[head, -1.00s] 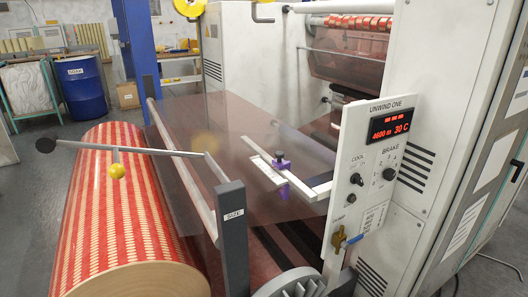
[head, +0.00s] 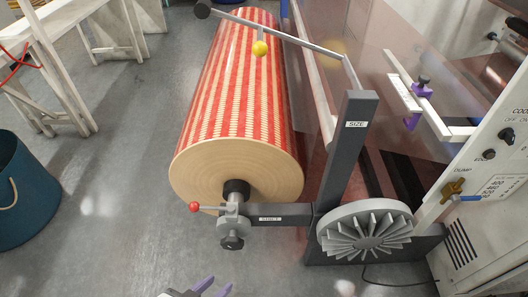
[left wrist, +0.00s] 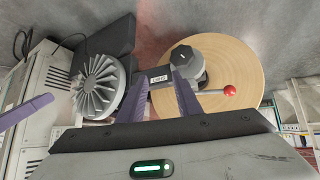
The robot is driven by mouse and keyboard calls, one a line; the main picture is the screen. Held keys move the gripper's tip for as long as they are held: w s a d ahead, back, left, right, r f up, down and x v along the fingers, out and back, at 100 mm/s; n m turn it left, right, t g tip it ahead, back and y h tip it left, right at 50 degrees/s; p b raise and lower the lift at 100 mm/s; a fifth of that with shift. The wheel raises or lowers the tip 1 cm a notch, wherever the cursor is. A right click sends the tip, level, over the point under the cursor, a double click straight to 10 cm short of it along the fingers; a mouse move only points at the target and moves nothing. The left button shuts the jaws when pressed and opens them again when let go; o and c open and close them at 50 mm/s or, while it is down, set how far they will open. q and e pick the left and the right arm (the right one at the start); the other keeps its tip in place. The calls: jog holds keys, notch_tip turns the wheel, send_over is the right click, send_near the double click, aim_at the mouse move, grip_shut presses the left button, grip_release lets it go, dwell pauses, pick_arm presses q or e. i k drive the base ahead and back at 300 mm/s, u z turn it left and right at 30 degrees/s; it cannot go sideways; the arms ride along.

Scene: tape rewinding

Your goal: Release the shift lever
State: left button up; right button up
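The shift lever is a grey arm with a red ball (head: 194,206), at the end of the roll's shaft beside the "SHIFT" label (head: 270,218). In the left wrist view the red ball (left wrist: 229,90) is right of the label, in front of the roll's face. My left gripper (head: 214,287) is at the bottom edge of the head view, below the lever and apart from it. In the left wrist view its purple fingers (left wrist: 160,90) are spread with nothing held between them. A purple finger-like bar (left wrist: 25,111) at the left edge may belong to my right gripper; its state is hidden.
The striped roll (head: 235,110) lies behind the lever. A finned grey wheel (head: 365,232) and the upright "SIZE" post (head: 345,150) stand to its right. A blue bin (head: 20,195) is at the left. The floor between bin and roll is clear.

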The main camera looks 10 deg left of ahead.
aim_at(194, 206)
jog(key=z, duration=1.85)
jog(key=k, duration=0.95)
jog(key=u, duration=1.55)
jog(key=i, duration=0.5)
jog(key=u, duration=0.05)
